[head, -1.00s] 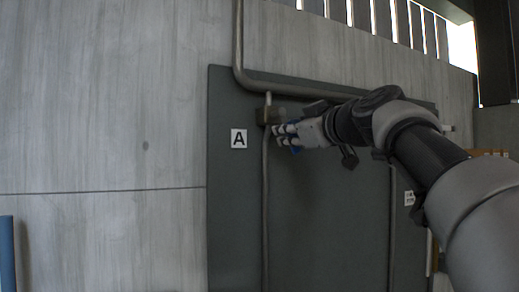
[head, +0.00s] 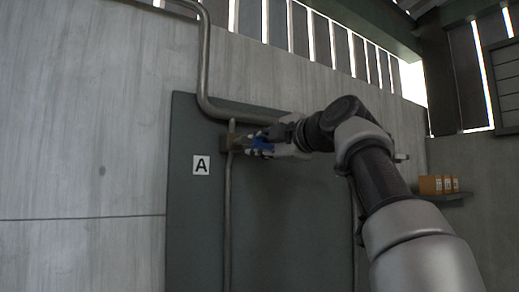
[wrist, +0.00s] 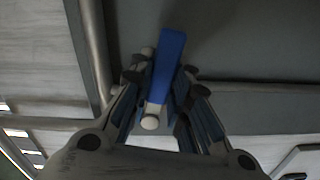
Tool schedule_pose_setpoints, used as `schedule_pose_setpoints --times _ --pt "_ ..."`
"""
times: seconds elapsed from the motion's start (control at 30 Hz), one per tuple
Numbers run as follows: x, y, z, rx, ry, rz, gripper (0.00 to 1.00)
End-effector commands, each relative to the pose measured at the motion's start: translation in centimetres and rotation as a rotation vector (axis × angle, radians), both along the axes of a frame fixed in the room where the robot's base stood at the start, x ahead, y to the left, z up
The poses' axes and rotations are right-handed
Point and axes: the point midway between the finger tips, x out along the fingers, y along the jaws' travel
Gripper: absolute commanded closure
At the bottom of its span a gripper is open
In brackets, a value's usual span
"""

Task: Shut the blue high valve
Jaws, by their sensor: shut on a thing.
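The blue valve handle (head: 262,143) sticks out to the right of a brownish valve body (head: 232,144) on the vertical pipe beside the "A" sign. In the wrist view the handle (wrist: 167,62) is a long flat blue lever lying between the fingers. My gripper (head: 266,148) is at the handle in the head view, with fingers on both sides of it. In the wrist view my gripper (wrist: 163,82) is shut on the lever. The fingers hide parts of the handle and valve.
The valve is on a dark grey panel (head: 290,220) with a pipe (head: 204,60) bending above it. An "A" sign (head: 201,165) is left of the pipe. Small orange boxes (head: 437,185) sit on a shelf at right. The space before the panel looks clear.

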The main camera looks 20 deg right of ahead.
Motion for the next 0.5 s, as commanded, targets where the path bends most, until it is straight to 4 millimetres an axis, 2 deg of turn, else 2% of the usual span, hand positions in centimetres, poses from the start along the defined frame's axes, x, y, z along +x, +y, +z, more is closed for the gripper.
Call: schedule_pose_setpoints --times 0.2,0.5 --pt "0.0 -0.07 0.75 -0.118 -0.04 0.0 1.0" --pt "0.03 -0.08 1.06 -0.195 -0.065 0.0 1.0"
